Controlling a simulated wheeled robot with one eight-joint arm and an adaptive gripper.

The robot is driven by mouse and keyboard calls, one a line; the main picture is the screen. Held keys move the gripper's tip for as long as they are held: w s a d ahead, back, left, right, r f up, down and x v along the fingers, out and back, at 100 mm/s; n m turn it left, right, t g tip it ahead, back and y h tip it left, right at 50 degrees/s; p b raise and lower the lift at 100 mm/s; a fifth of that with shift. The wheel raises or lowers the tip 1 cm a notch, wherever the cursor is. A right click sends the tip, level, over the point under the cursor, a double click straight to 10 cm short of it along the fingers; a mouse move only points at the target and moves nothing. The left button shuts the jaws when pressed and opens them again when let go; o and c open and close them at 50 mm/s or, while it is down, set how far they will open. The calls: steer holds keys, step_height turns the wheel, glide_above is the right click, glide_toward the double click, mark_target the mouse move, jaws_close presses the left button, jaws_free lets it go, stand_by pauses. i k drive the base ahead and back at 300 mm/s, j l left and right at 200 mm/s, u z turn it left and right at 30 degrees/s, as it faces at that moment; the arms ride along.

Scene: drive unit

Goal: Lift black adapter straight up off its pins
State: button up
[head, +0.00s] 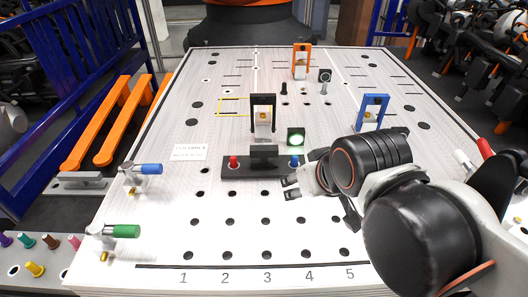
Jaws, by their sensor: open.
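The black adapter (258,168) lies flat on the white board (190,243) near the middle of the head view. It is a long dark plate with a raised block at its centre. A red pin (233,162) shows at its left end and a blue pin (294,162) at its right end.
Blue-handled (151,169) and green-handled (125,231) clamps sit at the left edge. The numbered front area is clear apart from holes.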

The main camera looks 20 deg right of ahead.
mark_target(263, 161)
steer(key=j+z, duration=0.35)
steer(key=k+j+z, duration=0.1)
steer(key=j+z, duration=0.45)
steer(key=z, duration=0.15)
steer(key=k, duration=0.05)
